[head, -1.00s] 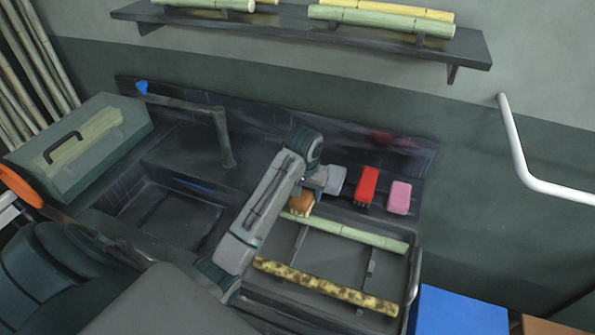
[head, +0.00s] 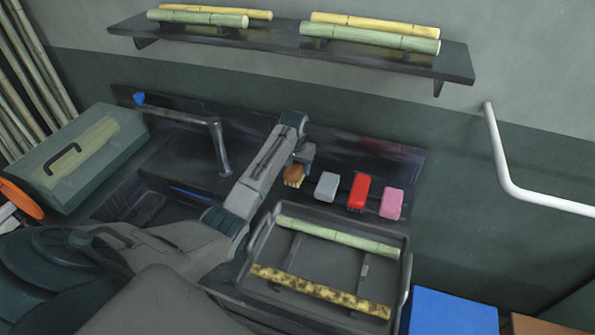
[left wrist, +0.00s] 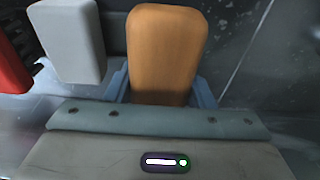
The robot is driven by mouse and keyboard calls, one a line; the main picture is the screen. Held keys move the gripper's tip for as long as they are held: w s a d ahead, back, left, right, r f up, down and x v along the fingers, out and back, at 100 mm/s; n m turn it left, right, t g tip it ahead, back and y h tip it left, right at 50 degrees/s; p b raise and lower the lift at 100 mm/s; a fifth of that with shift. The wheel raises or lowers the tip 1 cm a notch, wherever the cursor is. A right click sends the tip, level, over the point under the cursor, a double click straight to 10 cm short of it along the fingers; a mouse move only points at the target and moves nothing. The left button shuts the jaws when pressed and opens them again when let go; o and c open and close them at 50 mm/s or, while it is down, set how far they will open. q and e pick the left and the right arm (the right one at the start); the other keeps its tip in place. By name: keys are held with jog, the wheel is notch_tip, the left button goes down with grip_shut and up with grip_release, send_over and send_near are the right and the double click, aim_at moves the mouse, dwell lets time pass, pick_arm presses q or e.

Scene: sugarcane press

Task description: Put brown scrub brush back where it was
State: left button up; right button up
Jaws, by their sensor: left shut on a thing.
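The brown scrub brush (head: 294,174) is at the left end of a row of brushes behind the tray, just left of the grey one. My left gripper (head: 301,161) is shut on it; the arm partly covers it in the head view. In the left wrist view the brush (left wrist: 163,50) stands between the two blue-grey fingers (left wrist: 162,90). I cannot tell whether its bristles touch the counter. My right gripper is not in view.
Grey (head: 326,186), red (head: 359,192) and pink (head: 391,204) brushes stand to the right. The tray (head: 399,262) in front holds a green and a spotted yellow cane. A faucet (head: 219,145) and sink are left; a shelf (head: 290,46) with canes is above.

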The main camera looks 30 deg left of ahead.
aim_at(295, 165)
pick_arm(q)
notch_tip(295, 165, down, 2)
jog(key=shift+s+f+p, duration=0.1)
jog(key=shift+p, duration=0.3)
jog(key=shift+f, duration=0.2)
jog(key=shift+f, duration=0.65)
jog(key=o, duration=0.9)
jog(key=shift+o, duration=0.2)
jog(key=shift+r, duration=0.1)
jog(key=shift+r, duration=0.3)
jog(key=r, duration=0.4)
jog(key=s+r+b, duration=0.1)
jog(key=r, duration=0.3)
jog(key=r+b, duration=0.1)
jog(key=r, duration=0.3)
jog(key=shift+s+d+r, duration=0.2)
jog(key=shift+s, duration=0.15)
